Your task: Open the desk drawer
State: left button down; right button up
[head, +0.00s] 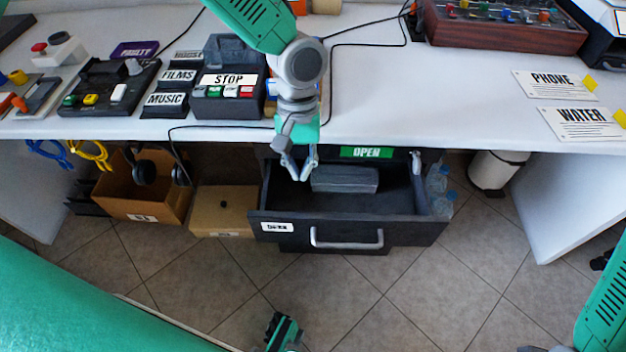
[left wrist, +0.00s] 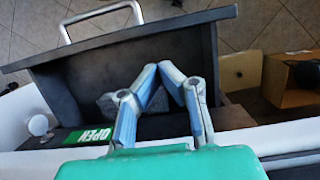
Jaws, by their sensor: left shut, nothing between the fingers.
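The desk drawer (head: 400,222) is pulled out from under the white desk, and its inside shows. Its light handle (head: 346,240) is on the front panel and is free of any gripper. A grey box-like object (head: 345,180) lies inside the drawer. My left gripper (head: 299,176) points down over the left back part of the drawer, shut and empty. In the left wrist view its fingertips (left wrist: 168,66) meet over the open drawer (left wrist: 115,50), with the handle (left wrist: 100,18) beyond. Whether the fingers touch the drawer is unclear. I cannot make out my right gripper.
The tiled floor (head: 400,300) in front is mostly clear.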

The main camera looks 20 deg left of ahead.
pick_arm(q)
jog(key=b+x, duration=0.3)
jog(key=x, duration=0.6)
jog(key=shift+f, duration=0.3)
jog(key=shift+w, duration=0.1)
